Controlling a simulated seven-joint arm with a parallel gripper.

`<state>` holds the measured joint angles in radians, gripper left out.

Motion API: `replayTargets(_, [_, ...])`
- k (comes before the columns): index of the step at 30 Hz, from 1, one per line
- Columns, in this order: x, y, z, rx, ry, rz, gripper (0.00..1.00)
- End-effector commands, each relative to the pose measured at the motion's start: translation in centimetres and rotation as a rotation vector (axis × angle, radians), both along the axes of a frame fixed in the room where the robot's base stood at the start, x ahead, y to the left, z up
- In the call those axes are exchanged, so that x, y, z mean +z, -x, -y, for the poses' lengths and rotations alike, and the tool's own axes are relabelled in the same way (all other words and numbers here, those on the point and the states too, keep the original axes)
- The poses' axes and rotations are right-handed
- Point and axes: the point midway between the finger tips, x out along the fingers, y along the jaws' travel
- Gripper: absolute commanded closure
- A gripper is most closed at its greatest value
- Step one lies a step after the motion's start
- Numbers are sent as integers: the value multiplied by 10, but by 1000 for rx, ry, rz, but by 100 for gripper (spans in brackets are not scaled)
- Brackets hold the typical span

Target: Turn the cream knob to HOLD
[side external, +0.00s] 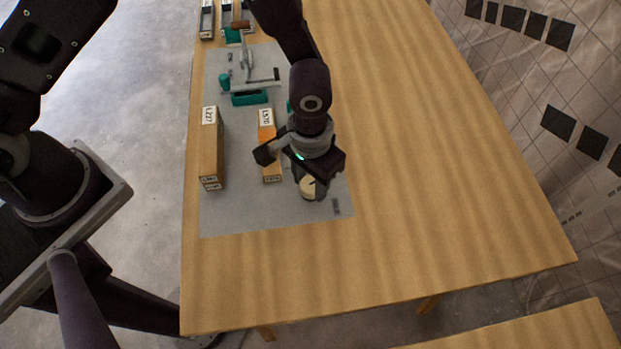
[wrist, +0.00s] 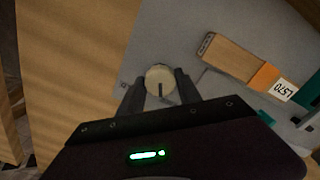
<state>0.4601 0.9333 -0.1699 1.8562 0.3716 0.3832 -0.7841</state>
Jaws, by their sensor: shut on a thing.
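The cream knob (wrist: 159,78) sits on the grey panel, between the two fingers of my gripper (wrist: 160,88) in the wrist view. A dark pointer line on the knob's face runs toward the bottom of that view. In the side external view the knob (side external: 309,188) shows just below my gripper (side external: 308,180), near the front right of the panel. My gripper is shut on the knob. A HOLD mark cannot be made out in either view.
The grey panel (side external: 230,220) lies on a wooden table (side external: 420,180). A wooden block with an orange band (side external: 267,135) stands close left of my gripper. Another block, labelled L227 (side external: 211,150), is farther left. Teal fixtures (side external: 250,98) stand behind. The table's right side is clear.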

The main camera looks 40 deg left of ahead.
Motion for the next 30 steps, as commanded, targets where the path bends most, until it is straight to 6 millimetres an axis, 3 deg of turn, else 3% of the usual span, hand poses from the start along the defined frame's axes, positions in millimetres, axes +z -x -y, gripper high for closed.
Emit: replayTargets(30, [1, -1, 0, -948, 1, 2, 100])
